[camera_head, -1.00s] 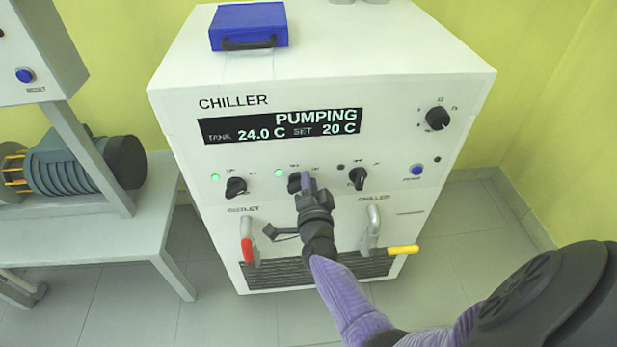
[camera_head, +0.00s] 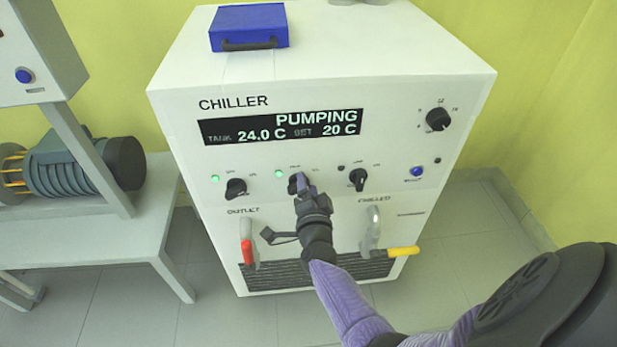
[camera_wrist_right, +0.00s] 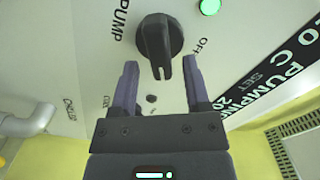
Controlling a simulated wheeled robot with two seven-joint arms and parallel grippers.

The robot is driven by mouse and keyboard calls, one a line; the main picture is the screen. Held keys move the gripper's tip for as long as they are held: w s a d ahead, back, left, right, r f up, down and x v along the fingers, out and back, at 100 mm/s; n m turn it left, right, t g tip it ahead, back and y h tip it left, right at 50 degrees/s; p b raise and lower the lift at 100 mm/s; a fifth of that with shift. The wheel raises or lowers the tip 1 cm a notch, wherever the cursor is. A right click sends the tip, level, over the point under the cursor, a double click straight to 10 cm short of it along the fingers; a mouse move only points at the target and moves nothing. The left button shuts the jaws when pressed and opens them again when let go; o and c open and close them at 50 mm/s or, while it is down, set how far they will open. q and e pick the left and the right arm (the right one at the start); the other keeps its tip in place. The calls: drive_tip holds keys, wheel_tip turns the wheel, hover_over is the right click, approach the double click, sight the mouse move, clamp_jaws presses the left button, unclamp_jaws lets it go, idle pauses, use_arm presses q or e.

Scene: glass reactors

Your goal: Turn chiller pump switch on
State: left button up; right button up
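The chiller (camera_head: 190,110) is a white cabinet whose display (camera_head: 283,127) reads PUMPING, tank 24.0 C, set 20 C. Its pump switch is the middle black rotary knob (camera_head: 294,182) in the row of three, with a lit green lamp (camera_head: 279,173) beside it. The pump knob (camera_wrist_right: 160,42) is clear in the right wrist view, between the labels PUMP and OFF. My right gripper (camera_wrist_right: 161,77) is open, with its fingertips on either side of the knob's lower end and visible gaps to it. In the head view the right gripper (camera_head: 304,183) partly covers the knob. My left gripper is not in view.
Other knobs sit left (camera_head: 236,187) and right (camera_head: 358,179) of the pump knob. Below are a red-handled valve (camera_head: 246,242) and a yellow-handled one (camera_head: 402,250). A blue case (camera_head: 248,27) lies on top. A motor on a bench (camera_head: 80,168) stands at left.

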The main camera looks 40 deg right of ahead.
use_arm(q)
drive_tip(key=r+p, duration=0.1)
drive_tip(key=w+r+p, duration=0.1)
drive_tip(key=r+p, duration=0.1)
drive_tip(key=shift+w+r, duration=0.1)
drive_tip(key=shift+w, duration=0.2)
use_arm(e)
drive_tip(key=v, duration=1)
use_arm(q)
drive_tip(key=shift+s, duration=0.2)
